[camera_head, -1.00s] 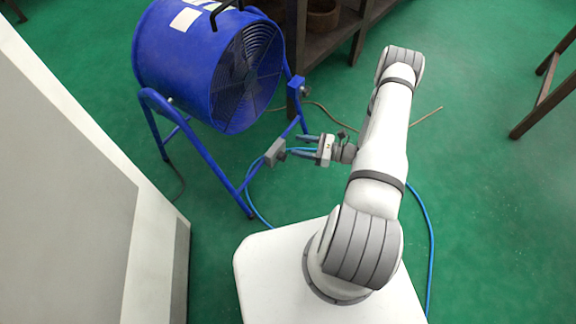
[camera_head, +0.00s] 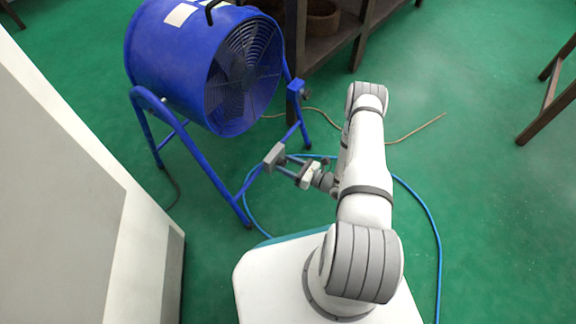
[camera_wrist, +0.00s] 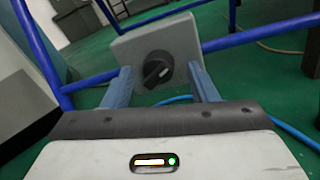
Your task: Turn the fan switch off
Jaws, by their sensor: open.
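The blue drum fan (camera_head: 205,65) stands on a blue tube frame at the upper left of the head view. Its grey switch box (camera_head: 274,157) is fixed to the frame's lower bar. In the wrist view the switch box (camera_wrist: 160,48) faces me, with a round black knob (camera_wrist: 157,70) that has a pale pointer mark, tilted. My gripper (camera_head: 286,163) is open, with its fingers pointing at the box. In the wrist view the fingers of my gripper (camera_wrist: 162,88) stand on either side of the knob, apart from it. Whether the fingertips touch the box cannot be told.
A blue hose or cable (camera_head: 428,205) curves over the green floor around my base. A pale cabinet or wall (camera_head: 70,190) fills the left side. A dark wooden shelf (camera_head: 325,45) stands behind the fan. The floor at the right is mostly clear.

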